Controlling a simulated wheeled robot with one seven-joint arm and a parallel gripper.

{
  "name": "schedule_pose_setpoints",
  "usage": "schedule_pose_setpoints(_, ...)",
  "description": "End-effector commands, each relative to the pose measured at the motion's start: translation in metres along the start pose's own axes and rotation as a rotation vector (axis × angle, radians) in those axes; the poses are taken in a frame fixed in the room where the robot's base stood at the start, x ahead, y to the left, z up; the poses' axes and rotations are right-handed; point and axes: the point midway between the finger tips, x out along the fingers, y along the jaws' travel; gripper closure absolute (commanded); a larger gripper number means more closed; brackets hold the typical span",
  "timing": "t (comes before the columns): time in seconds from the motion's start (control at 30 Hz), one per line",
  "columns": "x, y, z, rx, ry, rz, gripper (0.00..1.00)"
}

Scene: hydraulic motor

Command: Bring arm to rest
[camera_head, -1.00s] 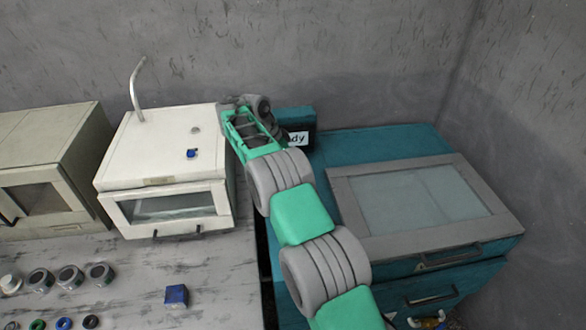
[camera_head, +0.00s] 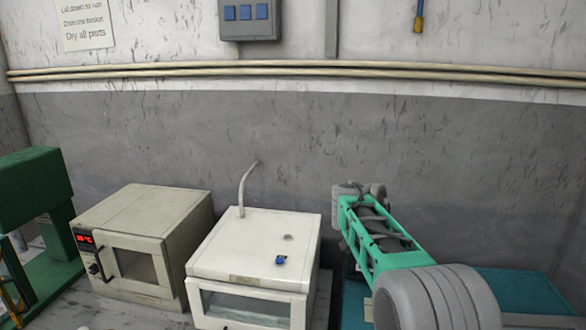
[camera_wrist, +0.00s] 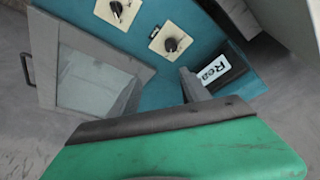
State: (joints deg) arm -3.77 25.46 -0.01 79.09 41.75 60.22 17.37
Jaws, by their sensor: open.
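My arm reaches up from the lower right in the head view, with its green wrist frame toward the back. My gripper (camera_head: 360,189) is at the far end of it, to the right of the white box and in front of the grey wall. It is open and nothing shows in it, though its fingers are small in this view. In the wrist view, a green and grey part of my own arm fills the bottom.
A white box (camera_head: 258,245) with a bent pipe stands left of my arm, and a beige oven (camera_head: 150,238) beyond it. A teal machine (camera_head: 510,290) is at lower right; its glass lid (camera_wrist: 95,82), knobs (camera_wrist: 170,44) and display (camera_wrist: 213,70) show in the wrist view.

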Motion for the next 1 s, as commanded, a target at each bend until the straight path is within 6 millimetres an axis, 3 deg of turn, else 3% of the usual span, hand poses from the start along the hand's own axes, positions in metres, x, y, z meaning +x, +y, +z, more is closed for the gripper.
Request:
schedule_pose_setpoints(0.1, -0.033, 0.036, 0.027, -0.181, 0.009, -0.080, 0.45)
schedule_pose_setpoints(0.27, -0.058, 0.083, 0.087, -0.429, 0.024, -0.193, 0.45)
schedule_pose_setpoints(0.5, -0.053, 0.139, 0.196, -0.750, 0.054, -0.354, 0.45)
schedule_pose_setpoints(0.6, -0.047, 0.148, 0.222, -0.817, 0.062, -0.390, 0.45)
schedule_pose_setpoints(0.7, -0.045, 0.151, 0.232, -0.841, 0.062, -0.403, 0.45)
schedule_pose_setpoints(1.0, -0.045, 0.151, 0.231, -0.841, 0.061, -0.402, 0.45)
